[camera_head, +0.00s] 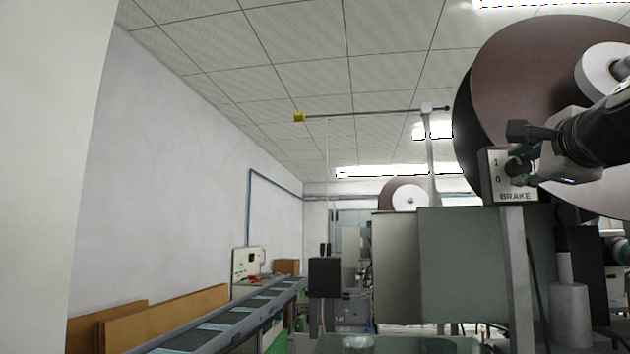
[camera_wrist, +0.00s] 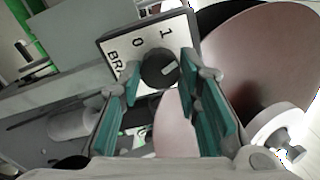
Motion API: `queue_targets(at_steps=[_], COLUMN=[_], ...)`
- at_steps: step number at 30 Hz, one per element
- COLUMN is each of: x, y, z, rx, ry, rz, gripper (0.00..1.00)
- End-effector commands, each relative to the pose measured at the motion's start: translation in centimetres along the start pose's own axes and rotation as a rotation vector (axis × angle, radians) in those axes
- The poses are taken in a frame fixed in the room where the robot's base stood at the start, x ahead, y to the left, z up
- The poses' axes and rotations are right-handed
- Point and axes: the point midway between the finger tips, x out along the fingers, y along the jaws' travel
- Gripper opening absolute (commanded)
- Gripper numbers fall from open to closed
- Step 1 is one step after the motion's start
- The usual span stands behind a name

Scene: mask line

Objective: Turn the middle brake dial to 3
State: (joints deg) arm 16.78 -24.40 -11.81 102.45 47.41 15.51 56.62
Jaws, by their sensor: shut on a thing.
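The brake panel (camera_head: 495,185) is a pale plate on a dark box, marked 1, 0 and BRAKE, at the right of the head view. The panel (camera_wrist: 121,43) also shows turned on its side in the wrist view. Its round black dial (camera_wrist: 159,68) has a white mark pointing toward the right finger, away from the 0 and 1. My gripper (camera_wrist: 158,80) is shut on the dial, with one teal-padded finger on each side. In the head view, my gripper (camera_head: 518,152) is at the panel and hides much of the dial. Other numbers are not visible.
A large brown roll (camera_head: 530,75) with a white core stands right behind the panel. A grey post (camera_head: 515,270) holds the panel up. A grey-green machine cabinet (camera_head: 460,265) is below left. A conveyor (camera_head: 230,320) runs along the left wall.

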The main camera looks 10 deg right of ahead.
Motion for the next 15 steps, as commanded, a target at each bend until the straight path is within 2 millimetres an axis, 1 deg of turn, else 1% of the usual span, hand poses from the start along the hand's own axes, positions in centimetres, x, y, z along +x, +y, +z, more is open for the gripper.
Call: queue_targets(at_steps=[15], x=[-0.06], y=[0.06], z=[0.00], rx=[0.489], ry=[0.017], rz=[0.002], gripper=[0.03])
